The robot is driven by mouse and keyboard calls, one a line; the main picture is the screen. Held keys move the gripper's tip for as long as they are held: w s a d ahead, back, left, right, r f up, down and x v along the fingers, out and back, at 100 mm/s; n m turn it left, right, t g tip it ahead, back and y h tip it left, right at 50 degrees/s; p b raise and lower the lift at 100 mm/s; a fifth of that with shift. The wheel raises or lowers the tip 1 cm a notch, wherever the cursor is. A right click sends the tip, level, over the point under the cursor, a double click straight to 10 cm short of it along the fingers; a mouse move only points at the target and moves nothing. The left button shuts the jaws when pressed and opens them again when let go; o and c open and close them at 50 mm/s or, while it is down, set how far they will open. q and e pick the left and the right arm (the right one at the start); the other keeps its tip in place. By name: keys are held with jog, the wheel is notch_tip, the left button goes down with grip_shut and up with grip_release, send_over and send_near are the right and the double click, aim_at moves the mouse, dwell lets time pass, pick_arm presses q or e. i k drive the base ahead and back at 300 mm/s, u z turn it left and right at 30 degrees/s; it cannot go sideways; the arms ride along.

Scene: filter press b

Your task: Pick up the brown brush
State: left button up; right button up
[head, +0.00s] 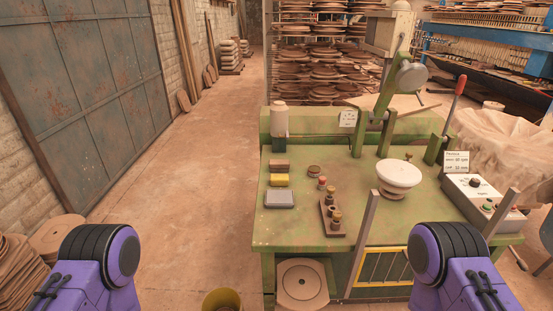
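A small brown block (279,165) lies near the left edge of the green table top (300,229), behind a yellow block (278,180). It looks like the brown brush, but its bristles cannot be made out. A grey-blue flat box (279,198) lies in front of the yellow block. Only purple and black parts of my two arms show, at the lower left and lower right, apart from the table top items. Neither gripper is in view.
A white bowl (399,174) stands at the table's middle right. A brown holder (331,219) with several knobbed pieces stands left of it. A white bottle (279,119) stands behind the brown block. A control box (482,202) sits at right.

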aim_at(275, 166)
jog(key=u, duration=0.4)
jog(key=i, duration=0.95)
jog(key=u, duration=0.5)
